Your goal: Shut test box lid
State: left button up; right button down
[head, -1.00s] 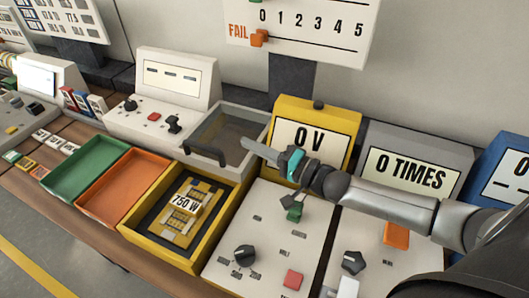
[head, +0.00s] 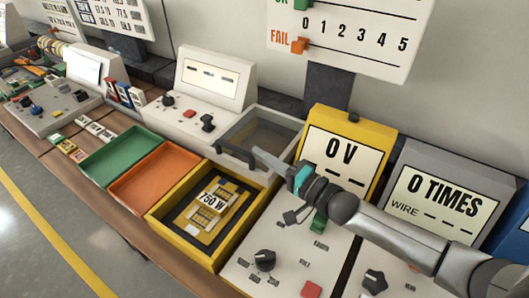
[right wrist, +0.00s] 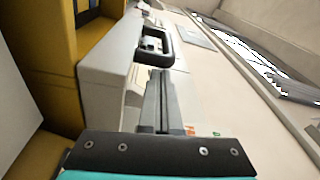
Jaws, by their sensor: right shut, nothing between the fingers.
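The test box lid (head: 272,137) is a pale grey frame with a dark see-through pane, behind the yellow box. Its black handle (head: 236,156) is on the front left edge and also shows in the right wrist view (right wrist: 163,40). I cannot tell how the lid sits on its box. My right gripper (head: 257,153) is shut and empty, its tips just right of the handle in the head view. In the right wrist view the closed fingers (right wrist: 160,78) point toward the handle, and I cannot tell whether they touch it. My left gripper is not in view.
The yellow box (head: 168,230) holds a mesh piece marked 750 W (head: 213,202). Orange (head: 150,182) and green (head: 125,155) trays lie to its left. The yellow 0 V display (head: 345,150) stands right of the lid, above a white knob panel (head: 285,265).

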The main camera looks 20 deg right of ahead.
jog(key=shift+s+a+r+p, duration=0.1)
jog(key=shift+s+a+p, duration=0.25)
jog(key=shift+a+p, duration=0.1)
pick_arm(q)
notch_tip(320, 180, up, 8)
jog(key=p, duration=0.7)
pick_arm(e)
jog(key=s+a, duration=1.3)
jog(key=a, duration=0.3)
jog(key=shift+a, duration=0.35)
